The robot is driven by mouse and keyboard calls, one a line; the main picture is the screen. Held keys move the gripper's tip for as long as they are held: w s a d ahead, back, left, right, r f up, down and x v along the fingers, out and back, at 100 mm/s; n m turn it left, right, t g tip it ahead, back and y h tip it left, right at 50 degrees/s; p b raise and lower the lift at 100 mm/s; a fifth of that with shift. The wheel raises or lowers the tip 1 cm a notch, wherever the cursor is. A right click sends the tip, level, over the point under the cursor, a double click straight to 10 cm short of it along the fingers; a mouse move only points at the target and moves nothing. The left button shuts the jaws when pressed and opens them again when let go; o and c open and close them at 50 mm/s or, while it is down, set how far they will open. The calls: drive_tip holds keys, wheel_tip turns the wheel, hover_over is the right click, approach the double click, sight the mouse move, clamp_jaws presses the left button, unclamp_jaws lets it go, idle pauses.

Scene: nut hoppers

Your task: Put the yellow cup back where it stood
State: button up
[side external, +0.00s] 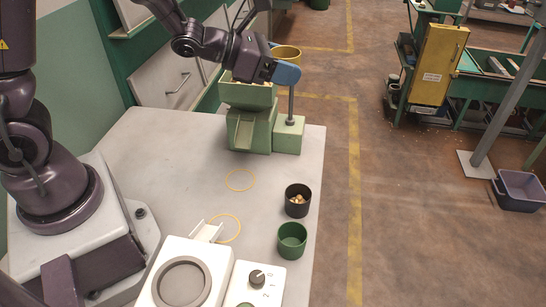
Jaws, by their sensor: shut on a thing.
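The yellow cup (288,53) is high up at the back of the table, partly hidden behind my gripper. My gripper (287,73), with blue fingers, is shut on it and holds it above and beside the green hopper (247,97). The cup's inside cannot be made out. Two thin yellow rings are marked on the white table: one (240,170) in front of the hopper and one (238,233) nearer the camera. Both rings are empty.
A black cup (298,208) with nuts and a green cup (292,242) stand near the table's right edge. A green block with a grey post (291,106) stands beside the hopper. A white scale-like device (183,283) and a dial box (257,277) are in front.

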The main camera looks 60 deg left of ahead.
drive_tip(key=shift+n+y, duration=0.6)
drive_tip(key=shift+y, duration=0.1)
drive_tip(key=r, duration=0.2)
drive_tip(key=a+r, duration=0.1)
drive_tip(key=r, duration=0.2)
drive_tip(key=shift+s+a+r, duration=0.1)
drive_tip(key=shift+s+r, duration=0.05)
drive_tip(key=shift+r, duration=0.1)
wheel_tip(320, 180, down, 6)
drive_tip(key=s+a+f+m+h, duration=0.1)
drive_tip(key=a+m+h, duration=0.1)
drive_tip(key=m+g+h, duration=0.7)
drive_tip(key=m+g, duration=0.3)
hover_over(200, 207)
wheel_tip(200, 207, down, 20)
drive_tip(key=shift+r, duration=0.15)
drive_tip(key=shift+f, duration=2)
drive_tip(key=shift+f, duration=0.15)
